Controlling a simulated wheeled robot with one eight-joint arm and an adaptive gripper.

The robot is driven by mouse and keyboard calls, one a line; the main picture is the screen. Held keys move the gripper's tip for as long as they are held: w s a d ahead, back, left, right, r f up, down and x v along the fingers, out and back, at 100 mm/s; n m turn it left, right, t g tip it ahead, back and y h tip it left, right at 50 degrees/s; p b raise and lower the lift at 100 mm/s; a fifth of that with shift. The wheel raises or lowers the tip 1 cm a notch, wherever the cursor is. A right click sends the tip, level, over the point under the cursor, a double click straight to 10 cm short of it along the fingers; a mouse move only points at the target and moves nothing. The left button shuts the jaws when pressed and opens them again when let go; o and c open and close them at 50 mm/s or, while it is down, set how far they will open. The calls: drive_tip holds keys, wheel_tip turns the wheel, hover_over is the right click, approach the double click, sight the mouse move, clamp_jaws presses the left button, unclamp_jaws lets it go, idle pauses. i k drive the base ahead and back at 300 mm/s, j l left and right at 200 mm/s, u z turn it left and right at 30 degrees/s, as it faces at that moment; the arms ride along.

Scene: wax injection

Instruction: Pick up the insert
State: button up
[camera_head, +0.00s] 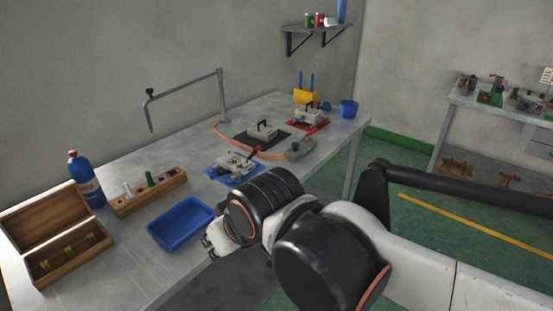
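No single thing can be surely told as the insert at this size. Small brass-coloured pieces (70,250) lie in the open wooden box (60,276) at the left end of the table. A wooden block (160,196) behind the blue tray holds several small upright pieces, among them a pale cylinder (127,189) and a dark green one (149,179). My gripper (210,246) is at the table's front edge, just right of the blue tray (181,243). My wrist hides most of it, so its opening cannot be made out.
A blue bottle (87,182) stands behind the box. A metal arm post (222,95) rises at the table's back. Mould-like blocks sit on a blue mat (222,178), a black mat (245,141) and a red mat (299,127). Bare table (120,250) lies between box and tray.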

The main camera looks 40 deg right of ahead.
sight(91, 237)
drive_tip(key=i+z, duration=0.1)
drive_tip(key=z, duration=0.55)
drive_tip(key=u, duration=1.3)
drive_tip(key=i+j+z, duration=0.45)
drive_tip(key=j, duration=0.25)
drive_tip(key=i+j+z, duration=0.25)
drive_tip(key=j, duration=0.15)
drive_tip(key=k, duration=0.1)
